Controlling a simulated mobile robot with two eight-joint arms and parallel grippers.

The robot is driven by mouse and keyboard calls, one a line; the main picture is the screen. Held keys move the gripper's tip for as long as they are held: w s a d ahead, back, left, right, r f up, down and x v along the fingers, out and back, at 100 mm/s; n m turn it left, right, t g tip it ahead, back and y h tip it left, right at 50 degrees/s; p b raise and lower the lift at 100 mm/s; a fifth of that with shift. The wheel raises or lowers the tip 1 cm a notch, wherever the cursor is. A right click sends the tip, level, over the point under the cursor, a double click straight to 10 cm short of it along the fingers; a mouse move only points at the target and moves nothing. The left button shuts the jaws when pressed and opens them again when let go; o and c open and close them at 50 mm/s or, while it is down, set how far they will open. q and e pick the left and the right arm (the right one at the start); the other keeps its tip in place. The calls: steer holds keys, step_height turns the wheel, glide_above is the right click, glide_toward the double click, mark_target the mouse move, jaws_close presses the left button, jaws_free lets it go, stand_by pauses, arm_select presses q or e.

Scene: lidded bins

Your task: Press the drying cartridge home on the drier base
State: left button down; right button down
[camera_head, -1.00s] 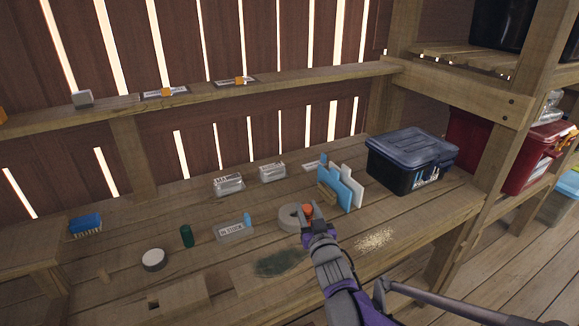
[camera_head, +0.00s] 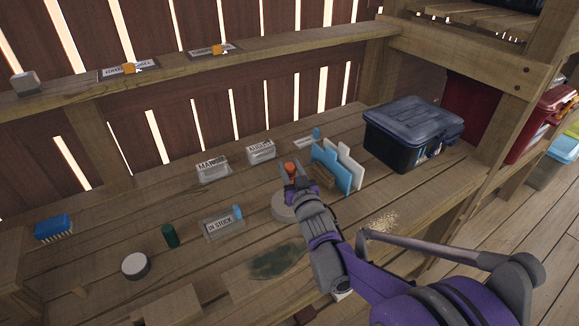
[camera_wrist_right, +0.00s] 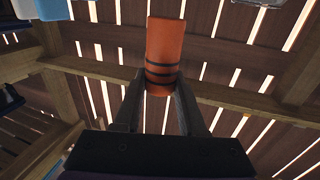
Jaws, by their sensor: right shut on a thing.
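The drier base (camera_head: 282,208) appears to be the round grey piece on the bench, partly hidden behind my right gripper and wrist. The cartridge appears above the base's far side; I cannot tell the gap between them. My left gripper is not in view.
A blue and white upright rack (camera_head: 338,172) stands just right of the base, with a dark lidded bin (camera_head: 412,135) beyond.

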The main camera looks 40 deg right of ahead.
step_height(320, 180, down, 6)
steer(key=b, duration=0.4)
steer(key=shift+r, duration=0.15)
stand_by(1.7)
steer(key=shift+f+b, duration=0.35)
steer(key=shift+f, duration=0.15)
steer(key=shift+r, duration=0.2)
steer(key=shift+p, duration=0.3)
stand_by(1.5)
steer(key=shift+f, duration=0.15)
steer(key=shift+d, duration=0.1)
stand_by(2.7)
